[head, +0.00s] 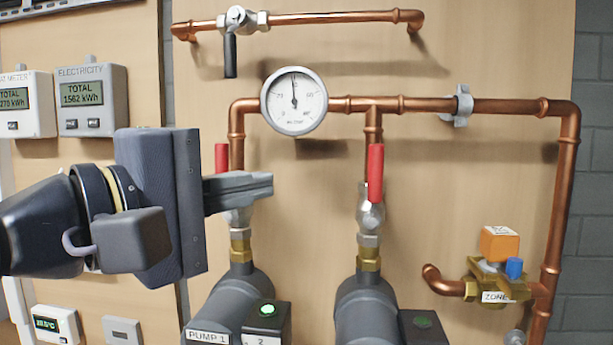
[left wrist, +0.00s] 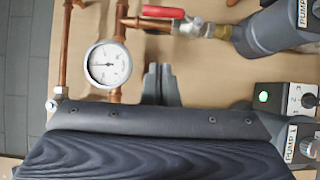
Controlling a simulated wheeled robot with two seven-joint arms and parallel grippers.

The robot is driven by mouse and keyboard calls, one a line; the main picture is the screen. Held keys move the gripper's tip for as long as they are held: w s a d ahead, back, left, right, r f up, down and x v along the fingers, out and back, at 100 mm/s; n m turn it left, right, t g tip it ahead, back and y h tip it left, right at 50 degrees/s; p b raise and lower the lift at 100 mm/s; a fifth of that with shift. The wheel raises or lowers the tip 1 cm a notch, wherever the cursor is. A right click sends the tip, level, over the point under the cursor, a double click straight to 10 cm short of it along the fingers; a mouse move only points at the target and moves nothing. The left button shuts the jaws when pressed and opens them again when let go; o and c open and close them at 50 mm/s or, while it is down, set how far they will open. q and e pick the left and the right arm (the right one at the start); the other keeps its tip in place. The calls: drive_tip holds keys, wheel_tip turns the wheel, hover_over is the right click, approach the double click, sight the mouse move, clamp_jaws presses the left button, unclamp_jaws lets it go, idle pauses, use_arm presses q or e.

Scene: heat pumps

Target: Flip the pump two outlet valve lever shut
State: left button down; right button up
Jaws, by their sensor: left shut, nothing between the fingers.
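The pump two outlet valve has a red lever (head: 375,172) that stands upright, in line with its vertical copper pipe. Its silver body (head: 371,214) sits above the brass fitting of the right-hand pump (head: 367,308). The red lever also shows in the left wrist view (left wrist: 163,12), lying along the pipe. My left gripper (head: 268,184) is shut and empty, to the left of this lever and apart from it. Its fingers show in the left wrist view (left wrist: 160,82). It covers part of the pump one outlet valve, whose red lever (head: 221,158) shows above it. My right gripper is not in view.
A round pressure gauge (head: 294,101) sits on the copper pipe above my gripper. Pump 1 (head: 228,306) and its control box (head: 263,322) with a lit green button are below. An orange-topped zone valve (head: 499,244) is at right.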

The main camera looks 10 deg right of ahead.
sight(369, 169)
use_arm(q)
drive_tip(key=s+d+p+x, duration=0.1)
drive_tip(key=p+x, duration=0.3)
drive_tip(key=x, duration=0.8)
drive_tip(key=shift+s+d, duration=0.45)
drive_tip(key=shift+s+d+r, duration=0.2)
drive_tip(key=shift+s+d, duration=0.05)
drive_tip(key=shift+d, duration=0.15)
